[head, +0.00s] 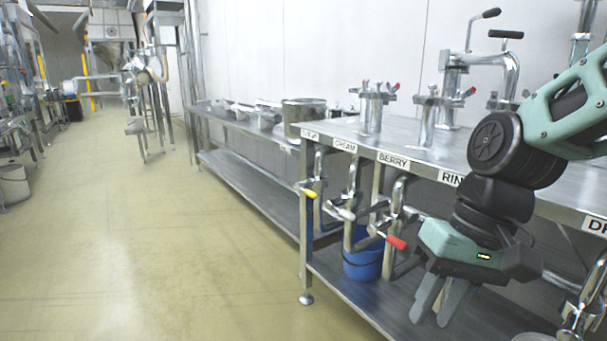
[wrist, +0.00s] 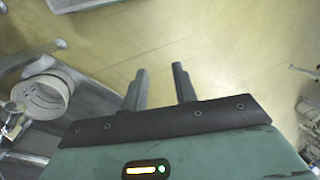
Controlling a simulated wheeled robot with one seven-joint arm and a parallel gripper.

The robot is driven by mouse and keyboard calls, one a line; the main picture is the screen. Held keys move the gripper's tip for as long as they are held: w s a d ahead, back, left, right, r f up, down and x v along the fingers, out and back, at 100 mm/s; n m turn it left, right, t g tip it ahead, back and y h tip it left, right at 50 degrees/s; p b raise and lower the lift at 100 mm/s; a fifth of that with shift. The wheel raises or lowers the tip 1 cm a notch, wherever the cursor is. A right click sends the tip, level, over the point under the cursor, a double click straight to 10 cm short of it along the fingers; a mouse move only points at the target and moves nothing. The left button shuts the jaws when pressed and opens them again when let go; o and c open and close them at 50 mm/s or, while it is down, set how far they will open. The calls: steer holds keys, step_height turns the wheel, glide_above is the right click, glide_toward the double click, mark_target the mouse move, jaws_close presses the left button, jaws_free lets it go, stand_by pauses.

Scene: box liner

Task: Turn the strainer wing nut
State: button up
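Two upright steel canisters stand on the steel table in the head view, a left one (head: 370,112) and a right one (head: 427,122). Both have small clamp-like fittings and a red-tipped handle at the top. I cannot tell which is the strainer, and no wing nut can be made out clearly. My gripper (head: 429,318) hangs low at the table's front right side, pointing down, away from both canisters. In the wrist view my gripper (wrist: 159,70) has its two fingers apart with only floor showing between them.
Pipes with yellow (head: 309,192), white (head: 346,214) and red (head: 396,243) handles hang below the labelled table edge (head: 345,145). A blue bucket (head: 362,262) stands on the lower shelf. Tall bent pipes (head: 510,72) rise at the back right. The floor (head: 150,260) at left is clear.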

steer(key=s+a+f+n+t+h, duration=0.1)
steer(key=s+a+f+n+h, duration=0.2)
steer(key=s+f+n, duration=0.35)
steer(key=s+r+p, duration=0.3)
steer(key=r+p, duration=2.5)
steer(key=r, duration=0.2)
steer(key=shift+a+r+p, duration=0.15)
steer(key=shift+r+p, duration=0.05)
steer(key=shift+p, duration=0.2)
steer(key=shift+n, duration=0.25)
